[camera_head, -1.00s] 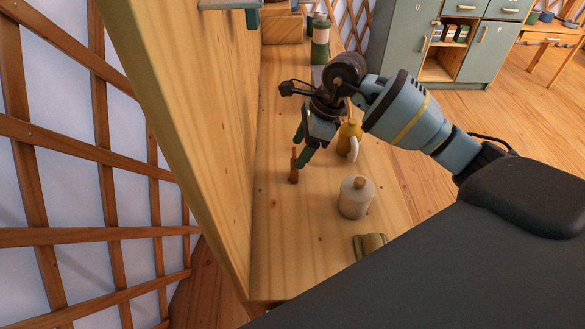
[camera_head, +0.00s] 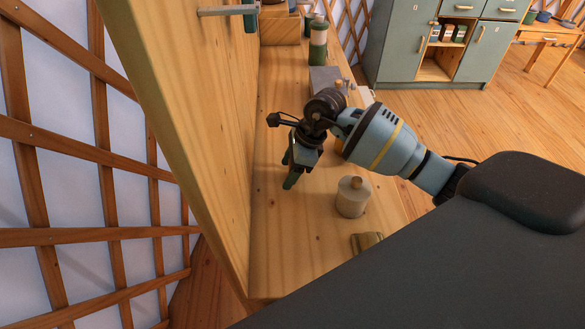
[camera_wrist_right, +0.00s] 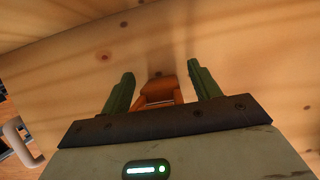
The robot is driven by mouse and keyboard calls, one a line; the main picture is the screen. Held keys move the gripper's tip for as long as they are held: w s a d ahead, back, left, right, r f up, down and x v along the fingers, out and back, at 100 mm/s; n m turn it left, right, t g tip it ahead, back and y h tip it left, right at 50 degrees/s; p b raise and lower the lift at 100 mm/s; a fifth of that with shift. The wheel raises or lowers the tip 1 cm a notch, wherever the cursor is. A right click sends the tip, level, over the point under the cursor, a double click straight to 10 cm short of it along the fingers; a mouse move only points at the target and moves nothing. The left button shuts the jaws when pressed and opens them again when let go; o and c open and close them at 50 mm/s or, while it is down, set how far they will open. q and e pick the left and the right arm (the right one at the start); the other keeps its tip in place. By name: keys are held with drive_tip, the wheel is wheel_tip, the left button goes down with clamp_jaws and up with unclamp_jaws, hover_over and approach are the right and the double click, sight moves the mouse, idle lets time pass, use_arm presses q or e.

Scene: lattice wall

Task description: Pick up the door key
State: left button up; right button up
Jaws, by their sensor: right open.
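My right gripper (camera_head: 288,170) is open, low over the wooden counter close to the tall wooden panel. In the right wrist view its two green fingers (camera_wrist_right: 160,78) stand apart, with an orange-brown object (camera_wrist_right: 160,92) between them. The fingers do not visibly close on it. I cannot tell for sure whether this object is the door key; its lower part is hidden by the gripper body. In the head view it is hidden behind the gripper. My left gripper is not in view.
A green-beige object (camera_head: 367,242) lies at the near edge. A green canister (camera_head: 318,43) stands farther back. The panel (camera_head: 205,110) borders the counter's left side.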

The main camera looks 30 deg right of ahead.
drive_tip(key=shift+c, duration=0.4)
drive_tip(key=c, duration=1)
drive_tip(key=shift+r, duration=0.1)
drive_tip(key=shift+c, duration=0.2)
wheel_tip(320, 180, up, 10)
drive_tip(key=shift+f, duration=0.1)
